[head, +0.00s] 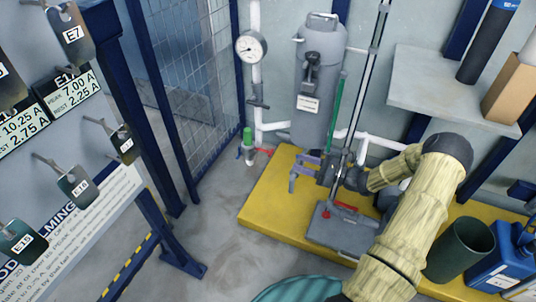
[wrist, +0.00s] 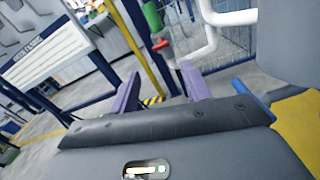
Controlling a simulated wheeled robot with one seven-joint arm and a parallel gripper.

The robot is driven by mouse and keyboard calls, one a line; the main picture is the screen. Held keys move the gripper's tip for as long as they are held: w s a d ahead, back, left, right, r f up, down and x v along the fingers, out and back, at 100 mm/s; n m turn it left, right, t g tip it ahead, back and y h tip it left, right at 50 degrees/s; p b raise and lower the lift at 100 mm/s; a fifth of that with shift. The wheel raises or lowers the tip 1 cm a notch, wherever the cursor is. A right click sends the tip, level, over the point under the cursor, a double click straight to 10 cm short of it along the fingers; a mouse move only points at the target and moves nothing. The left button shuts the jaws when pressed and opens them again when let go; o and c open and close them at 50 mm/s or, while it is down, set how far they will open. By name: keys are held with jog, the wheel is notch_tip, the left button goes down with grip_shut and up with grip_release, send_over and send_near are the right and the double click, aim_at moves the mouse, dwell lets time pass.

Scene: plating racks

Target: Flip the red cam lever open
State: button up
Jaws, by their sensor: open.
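A small red lever (head: 263,152) sits at the side of a pipe fitting with a green cylinder (head: 247,136) on top, left of the yellow platform. In the wrist view, the red lever (wrist: 160,44) shows just below the green cylinder (wrist: 152,15), beyond and between my fingertips. My gripper (head: 296,173) has purple fingers, spread apart and empty, above the platform's left part, to the right of the lever and apart from it. The fingers also show in the wrist view (wrist: 161,72). The lever's exact position on the fitting is too small to tell.
A grey tank (head: 320,85) and white pipes (head: 275,126) stand behind my gripper. A grey unit (head: 343,229) with another red part sits on the yellow platform (head: 258,212). A mesh fence (head: 195,90) stands left. The floor between fence and platform is clear.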

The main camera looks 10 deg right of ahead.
aim_at(268, 152)
jog(key=b+x, duration=0.4)
jog(key=x, duration=0.9)
jog(key=shift+w+a, duration=0.1)
jog(key=shift+a, duration=0.05)
jog(key=c, duration=0.7)
